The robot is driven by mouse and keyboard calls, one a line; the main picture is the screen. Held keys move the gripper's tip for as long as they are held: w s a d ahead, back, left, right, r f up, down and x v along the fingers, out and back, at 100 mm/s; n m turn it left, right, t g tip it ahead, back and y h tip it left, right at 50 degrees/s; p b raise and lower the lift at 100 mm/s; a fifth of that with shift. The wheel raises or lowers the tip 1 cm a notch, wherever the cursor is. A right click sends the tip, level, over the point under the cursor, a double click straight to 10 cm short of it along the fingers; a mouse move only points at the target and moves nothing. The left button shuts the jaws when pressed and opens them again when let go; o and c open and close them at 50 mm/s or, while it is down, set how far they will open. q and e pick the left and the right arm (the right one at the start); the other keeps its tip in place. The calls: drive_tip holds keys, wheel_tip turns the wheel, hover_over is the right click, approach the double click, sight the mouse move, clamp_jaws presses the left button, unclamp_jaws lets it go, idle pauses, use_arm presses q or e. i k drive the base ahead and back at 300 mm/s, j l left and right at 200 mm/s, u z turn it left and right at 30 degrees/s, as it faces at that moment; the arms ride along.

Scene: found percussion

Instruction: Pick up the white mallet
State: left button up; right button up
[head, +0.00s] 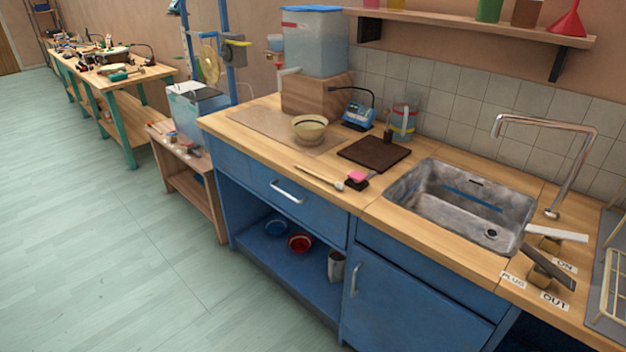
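A mallet with a thin pale wooden stick and a small whitish head (339,186) lies on the wooden counter (240,118) near its front edge, left of the sink. Its stick runs back to the left and its head points right. The head lies close beside a small pink block (357,176) and a dark block; I cannot tell whether they touch. Neither of my grippers is in view.
A bowl (310,129), a dark brown board (374,153) and a blue device (359,115) stand behind the mallet. The metal sink (460,205) with a tall tap (560,150) is to the right. Bare counter lies left of the mallet. Open floor lies left.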

sight(339, 186)
drive_tip(key=i+l+u, duration=0.2)
drive_tip(key=i+u, duration=0.3)
drive_tip(key=i+l+u, duration=0.25)
drive_tip(key=u, duration=0.25)
drive_tip(key=l, duration=0.1)
